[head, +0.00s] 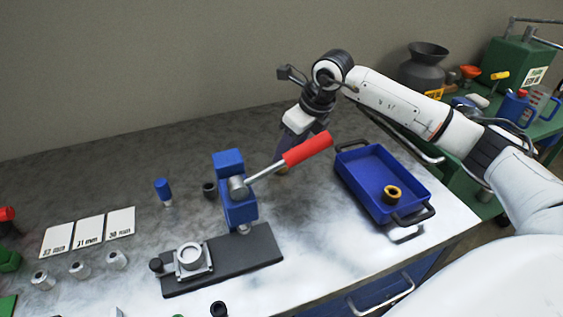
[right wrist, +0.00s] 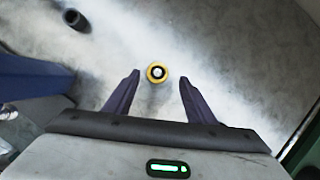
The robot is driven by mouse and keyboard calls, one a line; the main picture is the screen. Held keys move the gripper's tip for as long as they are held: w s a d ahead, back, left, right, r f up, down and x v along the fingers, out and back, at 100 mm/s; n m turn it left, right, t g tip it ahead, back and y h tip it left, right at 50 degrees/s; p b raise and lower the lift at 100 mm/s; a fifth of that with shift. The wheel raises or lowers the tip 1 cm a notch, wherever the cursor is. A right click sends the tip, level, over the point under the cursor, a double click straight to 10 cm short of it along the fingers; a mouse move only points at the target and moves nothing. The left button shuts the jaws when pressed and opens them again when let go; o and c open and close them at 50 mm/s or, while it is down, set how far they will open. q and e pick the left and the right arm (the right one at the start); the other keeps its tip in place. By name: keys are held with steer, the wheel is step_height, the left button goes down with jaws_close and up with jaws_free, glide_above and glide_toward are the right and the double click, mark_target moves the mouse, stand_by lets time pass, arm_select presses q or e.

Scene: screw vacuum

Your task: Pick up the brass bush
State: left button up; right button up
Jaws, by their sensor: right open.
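The brass bush (right wrist: 157,72) shows in the right wrist view as a small yellow ring with a pale centre, standing on the marbled bench top. It lies between and a little beyond the fingertips of my right gripper (right wrist: 157,78), which is open and empty. In the head view my right gripper (head: 288,154) points down behind the red press handle. A small brass-coloured part of the bush (head: 283,170) shows just under it, mostly hidden by the handle and fingers. My left gripper is not in view.
The blue press (head: 235,190) with its red handle (head: 307,149) stands just in front of the gripper. A black bush (head: 209,189) and a blue-handled tool (head: 163,191) are to its left. A blue tray (head: 360,183) on the right holds a brass-and-black ring (head: 392,194).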

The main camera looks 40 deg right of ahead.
steer(key=x, duration=0.4)
steer(key=shift+a, duration=0.25)
steer(key=shift+r, duration=0.1)
steer(key=c, duration=1.3)
